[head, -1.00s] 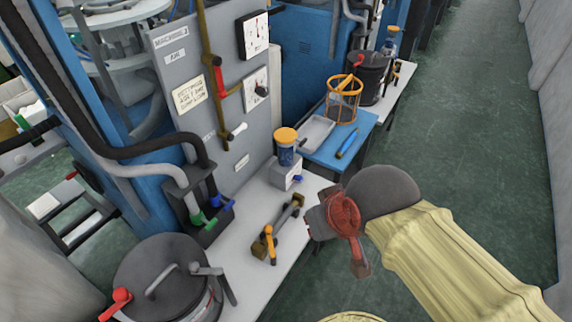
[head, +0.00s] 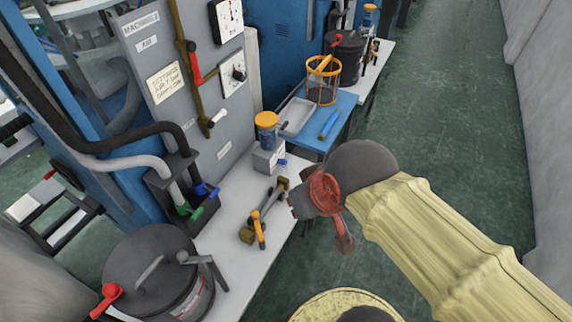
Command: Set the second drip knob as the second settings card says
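A settings card (head: 166,82) is on the grey panel at upper left; its small text is not readable here. A jar with an orange lid (head: 266,120) stands on a grey box with a small blue knob (head: 282,162) on its right side. A similar orange-lidded jar (head: 368,20) shows far back on the farther table. I cannot tell which knob or card is the second. My gripper (head: 298,206) is over the aisle, just right of the near table's edge, apart from the knob. Its fingers are small and partly hidden, so their opening is unclear.
A blue table (head: 340,108) holds a tray (head: 296,117) and an orange wire basket (head: 322,82). The green aisle floor (head: 450,130) on the right is clear.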

